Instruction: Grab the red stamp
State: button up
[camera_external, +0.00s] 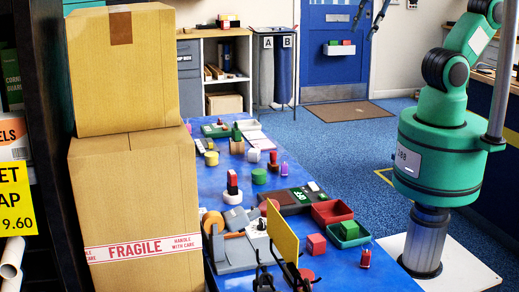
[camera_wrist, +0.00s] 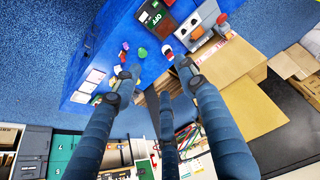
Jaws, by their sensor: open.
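Several red pieces stand on the blue table (camera_external: 215,250), and I cannot tell for sure which is the red stamp. A small upright red piece with a knob-like top (camera_external: 365,259) is at the near right edge. Another red piece (camera_external: 273,158) stands farther back beside a purple one; a red piece (camera_wrist: 125,46) shows in the wrist view. A red, black and white upright stack (camera_external: 232,184) stands mid-table. My gripper (camera_external: 371,16) hangs at the top of the external view, high and apart from the table things. In the wrist view its fingers (camera_wrist: 157,75) are spread and empty.
Large cartons (camera_external: 135,215) stack up on the left.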

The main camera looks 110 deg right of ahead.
jog(key=w+d+f+m+g, duration=0.1)
jog(key=w+d+f, duration=0.1)
jog(key=w+d, duration=0.15)
jog(key=w+d+f+m, duration=0.1)
jog(key=w+d+f, duration=0.15)
jog(key=w, duration=0.25)
jog(key=m+g+p, duration=0.1)
jog(key=m+g, duration=0.3)
jog(key=m, duration=0.1)
send_over(273, 160)
jog(key=s+d, duration=0.1)
notch_tip(273, 160, down, 29)
notch_tip(273, 160, down, 8)
jog(key=shift+f+b, duration=0.2)
jog(key=shift+b, duration=0.7)
jog(key=shift+f, duration=0.15)
